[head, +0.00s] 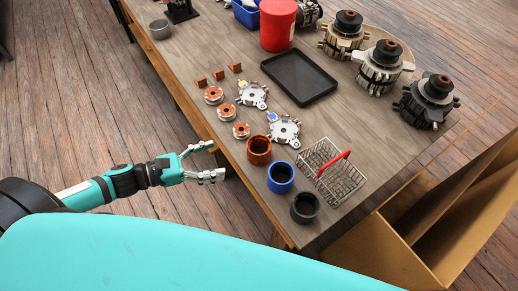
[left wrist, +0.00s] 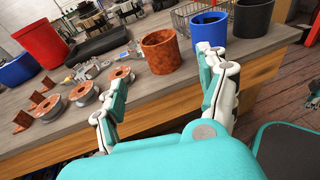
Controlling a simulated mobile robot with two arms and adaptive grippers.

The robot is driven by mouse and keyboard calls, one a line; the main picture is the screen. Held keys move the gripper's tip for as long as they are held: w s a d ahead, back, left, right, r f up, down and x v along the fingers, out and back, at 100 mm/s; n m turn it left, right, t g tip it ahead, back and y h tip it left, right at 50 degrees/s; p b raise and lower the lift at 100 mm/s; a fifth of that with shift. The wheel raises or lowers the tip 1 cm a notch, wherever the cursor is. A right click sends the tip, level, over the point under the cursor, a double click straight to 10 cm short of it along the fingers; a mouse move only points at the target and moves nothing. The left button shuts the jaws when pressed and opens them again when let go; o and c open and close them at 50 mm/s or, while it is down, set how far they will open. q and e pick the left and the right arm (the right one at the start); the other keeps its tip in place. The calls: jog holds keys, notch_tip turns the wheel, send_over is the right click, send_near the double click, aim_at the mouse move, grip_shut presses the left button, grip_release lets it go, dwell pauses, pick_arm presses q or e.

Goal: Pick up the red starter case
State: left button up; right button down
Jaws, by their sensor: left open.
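The red starter case, a rust-red open cylinder (head: 258,151), stands upright on the near edge of the table, beside a blue cylinder (head: 281,177) and a black one (head: 304,207). My left gripper (head: 217,160) is open and empty, just off the table's edge to the left of the red case. In the left wrist view the red case (left wrist: 166,52) stands beyond and between the open fingers (left wrist: 160,84), apart from them. The blue cylinder (left wrist: 209,30) is partly behind the right finger. My right gripper is not in view.
A wire basket with a red handle (head: 333,170) stands right of the cylinders. Metal plates (head: 284,130) and copper-coloured rings (head: 227,112) lie behind the red case. A black tray (head: 299,77), a large red container (head: 278,25) and several alternator assemblies (head: 378,66) stand farther back.

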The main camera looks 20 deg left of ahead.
aim_at(248, 152)
pick_arm(q)
jog(key=p+x, duration=0.1)
jog(key=x, duration=0.6)
jog(key=shift+w+d, duration=0.15)
jog(key=shift+w, duration=0.2)
jog(key=shift+w+d+f, duration=0.2)
jog(key=shift+w+d, duration=0.1)
jog(key=shift+d, duration=0.15)
jog(key=p+x, duration=0.2)
jog(key=x, duration=0.2)
jog(key=shift+d+f, duration=0.15)
jog(key=shift+d, duration=0.05)
jog(key=shift+w+d+f, duration=0.2)
jog(key=shift+w+d, duration=0.05)
jog(key=shift+d, duration=0.05)
jog(key=shift+s, duration=0.1)
jog(key=shift+c, duration=1.1)
jog(key=c, duration=1.2)
jog(key=shift+r, duration=0.15)
jog(key=shift+c, duration=0.3)
